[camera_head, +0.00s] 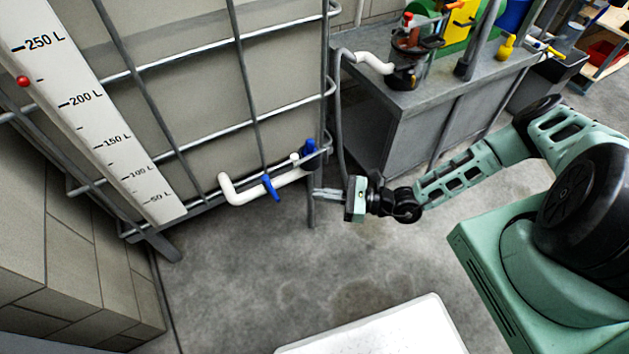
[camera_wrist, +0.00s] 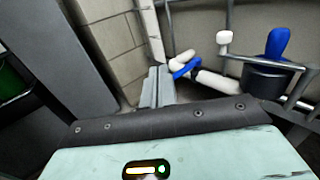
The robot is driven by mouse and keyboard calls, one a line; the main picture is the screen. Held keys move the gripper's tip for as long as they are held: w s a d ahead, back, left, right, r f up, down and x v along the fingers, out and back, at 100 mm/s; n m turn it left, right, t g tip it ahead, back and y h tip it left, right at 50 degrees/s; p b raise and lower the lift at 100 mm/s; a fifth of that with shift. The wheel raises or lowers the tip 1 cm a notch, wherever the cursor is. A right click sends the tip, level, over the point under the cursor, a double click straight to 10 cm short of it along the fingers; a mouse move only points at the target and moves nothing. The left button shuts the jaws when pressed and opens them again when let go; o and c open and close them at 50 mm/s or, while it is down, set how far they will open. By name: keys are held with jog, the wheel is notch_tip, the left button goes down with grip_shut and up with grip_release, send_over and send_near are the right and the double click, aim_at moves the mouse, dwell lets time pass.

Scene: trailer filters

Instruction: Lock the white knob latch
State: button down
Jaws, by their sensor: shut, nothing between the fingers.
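The white knob (camera_head: 295,158) of the latch is small and sits by the lower right corner of the tank cage, next to a blue handle (camera_head: 310,147). In the wrist view the white knob (camera_wrist: 224,38) stands upright on a short stem, joined to a light rod, with the blue handle (camera_wrist: 278,42) on a dark body to its right. My gripper (camera_head: 318,193) is below and to the right of the knob, apart from it. In the wrist view my gripper (camera_wrist: 158,73) is shut and empty, left of the knob. How the latch is set cannot be told.
A white pipe (camera_head: 235,196) with a blue lever (camera_head: 271,187) runs below the knob. Metal cage bars (camera_head: 230,38) surround the tank. A grey cabinet (camera_head: 415,100) stands at the right. A white surface (camera_head: 385,330) is in front. The floor (camera_head: 250,260) between is clear.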

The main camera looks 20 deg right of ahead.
jog(key=shift+s+d, duration=0.2)
jog(key=shift+s, duration=0.3)
jog(key=shift+s+d, duration=0.15)
jog(key=shift+s, duration=0.35)
jog(key=s+a+r+n+g+h, duration=0.1)
jog(key=s+r+n+g+h, duration=0.35)
jog(key=r+n, duration=0.6)
jog(key=s+a+r+n+g+h, duration=0.1)
jog(key=s+r+n+h, duration=0.55)
jog(key=r+n, duration=0.45)
jog(key=s+a+r+n+g+h, duration=0.1)
jog(key=s+r+n+g+h, duration=0.35)
jog(key=r+n, duration=0.65)
notch_tip(320, 180, up, 16)
jog(key=s+m+t+p, duration=0.1)
jog(key=t+p, duration=0.1)
jog(key=p, duration=1.1)
jog(key=shift+f+m+p, duration=0.15)
jog(key=shift+m+p, duration=0.15)
jog(key=shift+m, duration=0.05)
jog(key=shift+s+f, duration=0.1)
